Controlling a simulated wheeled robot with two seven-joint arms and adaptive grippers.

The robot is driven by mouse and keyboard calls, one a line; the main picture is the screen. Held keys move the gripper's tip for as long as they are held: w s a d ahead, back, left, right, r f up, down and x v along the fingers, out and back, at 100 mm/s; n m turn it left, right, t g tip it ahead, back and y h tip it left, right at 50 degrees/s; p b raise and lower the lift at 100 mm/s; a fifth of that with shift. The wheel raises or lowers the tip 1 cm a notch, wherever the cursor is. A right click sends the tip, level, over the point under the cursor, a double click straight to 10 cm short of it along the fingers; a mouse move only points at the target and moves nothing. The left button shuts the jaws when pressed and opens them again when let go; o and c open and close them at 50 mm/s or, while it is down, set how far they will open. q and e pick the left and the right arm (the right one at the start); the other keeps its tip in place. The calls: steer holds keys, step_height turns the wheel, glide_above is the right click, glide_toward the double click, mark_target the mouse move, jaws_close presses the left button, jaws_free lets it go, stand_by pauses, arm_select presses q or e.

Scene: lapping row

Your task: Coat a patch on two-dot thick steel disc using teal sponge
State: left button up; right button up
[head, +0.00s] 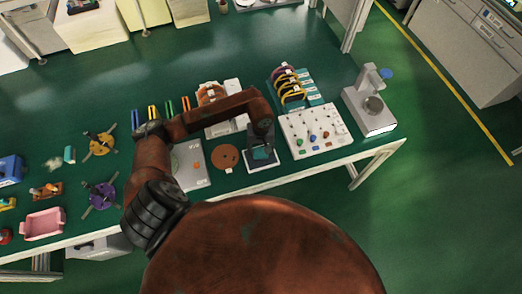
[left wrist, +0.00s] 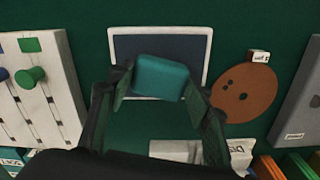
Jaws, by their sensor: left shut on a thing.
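My left gripper (head: 260,145) is shut on the teal sponge (head: 261,154). In the left wrist view the sponge (left wrist: 158,77) sits between the two fingertips (left wrist: 160,90), over a dark pad with a white frame (left wrist: 124,45). I cannot tell whether the sponge touches the pad. A round brown disc (head: 225,157) lies just left of the pad in the head view. In the left wrist view the disc (left wrist: 245,98) shows two dark dots and lies right of the gripper, apart from it. My right gripper is not in view.
A small white label block (left wrist: 258,57) stands at the disc's edge. A grey plate (head: 191,168) lies left of the disc. A white board with coloured knobs (head: 313,131) is right of the pad, and a scale-like device (head: 369,110) stands farther right. A pink bin (head: 43,224) is far left.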

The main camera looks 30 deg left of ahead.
mark_target(261, 151)
arm_select(q)
steer(key=shift+f+b, duration=0.45)
steer(key=shift+f, duration=0.05)
stand_by(0.8)
steer(key=shift+s+f+b, duration=0.1)
steer(key=shift+b, duration=0.25)
stand_by(1.6)
steer(key=shift+r+p, duration=0.95)
steer(key=shift+r, duration=1.55)
steer(key=shift+r+p, duration=0.35)
steer(key=shift+r, duration=0.7)
steer(key=shift+r, duration=0.1)
